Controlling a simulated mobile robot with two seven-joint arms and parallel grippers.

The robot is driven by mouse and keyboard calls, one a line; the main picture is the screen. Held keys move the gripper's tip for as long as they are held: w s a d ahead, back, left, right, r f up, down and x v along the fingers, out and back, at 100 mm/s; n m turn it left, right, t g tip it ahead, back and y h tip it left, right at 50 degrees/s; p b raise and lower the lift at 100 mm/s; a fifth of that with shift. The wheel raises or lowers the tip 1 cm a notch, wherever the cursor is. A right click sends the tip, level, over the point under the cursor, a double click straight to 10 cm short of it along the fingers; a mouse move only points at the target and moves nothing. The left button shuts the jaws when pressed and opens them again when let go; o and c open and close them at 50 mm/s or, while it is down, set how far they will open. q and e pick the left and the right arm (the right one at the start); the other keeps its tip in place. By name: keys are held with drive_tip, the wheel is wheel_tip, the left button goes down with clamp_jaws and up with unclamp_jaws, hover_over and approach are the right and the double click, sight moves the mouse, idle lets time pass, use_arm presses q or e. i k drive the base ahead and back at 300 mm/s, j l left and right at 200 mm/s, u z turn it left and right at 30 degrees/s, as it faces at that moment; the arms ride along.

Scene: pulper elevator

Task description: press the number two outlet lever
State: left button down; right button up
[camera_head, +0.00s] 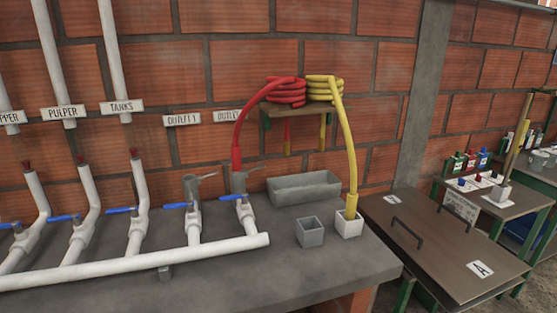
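The number two outlet lever (231,197) is a blue handle on the rightmost white valve (246,214) of the pipe row. It points left, roughly level. The sign above it (227,116) reads "OUTLE", with its end hidden behind the red hose (240,130). That hose comes down to the top of this valve's outlet. The lever to its left (176,205), under the "OUTLET 1" sign (182,119), looks the same and also points left. Neither of my grippers is in view.
More blue levers (120,210) continue to the left on the white pipe (150,262). A grey trough (304,187), a grey pot (310,232) and a white pot (349,226) holding the yellow hose end (351,200) stand to the right. The counter front (300,275) is clear.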

sight(262, 166)
drive_tip(key=i+l+z, duration=0.25)
drive_tip(key=i, duration=0.25)
drive_tip(key=i+l+z, duration=0.2)
drive_tip(key=i, duration=0.3)
